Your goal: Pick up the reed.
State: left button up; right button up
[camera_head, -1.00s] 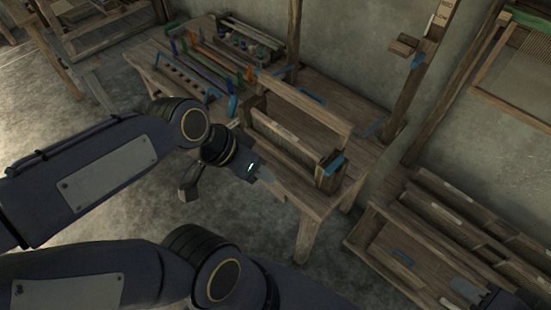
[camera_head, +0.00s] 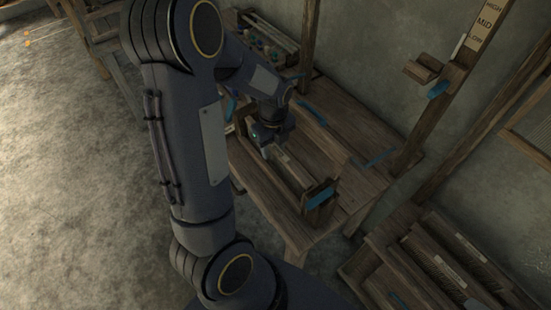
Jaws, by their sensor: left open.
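The reed (camera_head: 292,170) appears as a long, thin piece with a pale label, standing lengthwise in a wooden holder (camera_head: 316,212) on the wooden table. My left gripper (camera_head: 267,150) is open at the far end of the holder, pointing down over or beside the reed. The gripper and forearm hide the reed's far end. I cannot tell whether the fingers touch it.
A post with a height scale (camera_head: 484,22) and a small wooden bracket (camera_head: 424,72) stands behind the table. A wooden rack (camera_head: 415,250) with slots holds long pieces at lower right. The table's right part (camera_head: 365,150) is mostly clear. Floor on the left is open.

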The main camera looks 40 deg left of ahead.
aim_at(276, 166)
pick_arm(q)
jog(key=f, duration=0.5)
jog(key=shift+w+d+f+p, duration=0.15)
jog(key=shift+w+d+p, duration=0.1)
jog(key=shift+p, duration=0.1)
jog(key=shift+c, duration=0.3)
grip_shut()
